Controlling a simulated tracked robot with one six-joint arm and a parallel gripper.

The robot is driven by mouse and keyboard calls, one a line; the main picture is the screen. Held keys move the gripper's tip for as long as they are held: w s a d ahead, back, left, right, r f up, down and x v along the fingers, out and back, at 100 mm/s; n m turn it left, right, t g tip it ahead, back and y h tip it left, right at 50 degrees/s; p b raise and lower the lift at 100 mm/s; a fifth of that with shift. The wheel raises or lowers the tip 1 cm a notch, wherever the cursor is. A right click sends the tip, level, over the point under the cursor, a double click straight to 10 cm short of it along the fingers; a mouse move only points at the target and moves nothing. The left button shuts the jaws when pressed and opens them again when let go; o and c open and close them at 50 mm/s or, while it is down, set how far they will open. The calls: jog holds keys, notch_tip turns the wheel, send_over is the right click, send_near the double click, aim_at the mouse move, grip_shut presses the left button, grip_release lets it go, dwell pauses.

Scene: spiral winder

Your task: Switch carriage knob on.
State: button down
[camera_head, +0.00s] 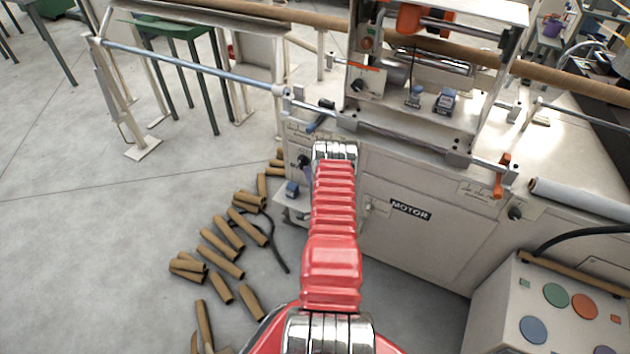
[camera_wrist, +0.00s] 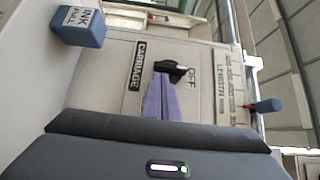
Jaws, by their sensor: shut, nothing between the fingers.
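The carriage knob (camera_wrist: 171,69) is a small black knob on a pale panel in the wrist view. The CARRIAGE label (camera_wrist: 136,66) is on its left and the word OFF on its right. The knob's white-marked end lies on the OFF side. My gripper (camera_wrist: 168,80) is shut and empty, its purple fingers tapering up to the knob's lower edge; whether they touch it I cannot tell.
A blue ink pad block (camera_wrist: 78,26) sticks out to the knob's left in the wrist view. Cardboard tubes (camera_head: 220,243) lie on the floor left of the machine (camera_head: 430,240).

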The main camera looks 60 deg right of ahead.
jog(key=shift+w, duration=0.35)
jog(key=shift+a, duration=0.25)
jog(key=shift+d, duration=0.15)
jog(key=shift+s+d, duration=0.1)
jog(key=shift+f, duration=0.1)
jog(key=shift+w, duration=0.2)
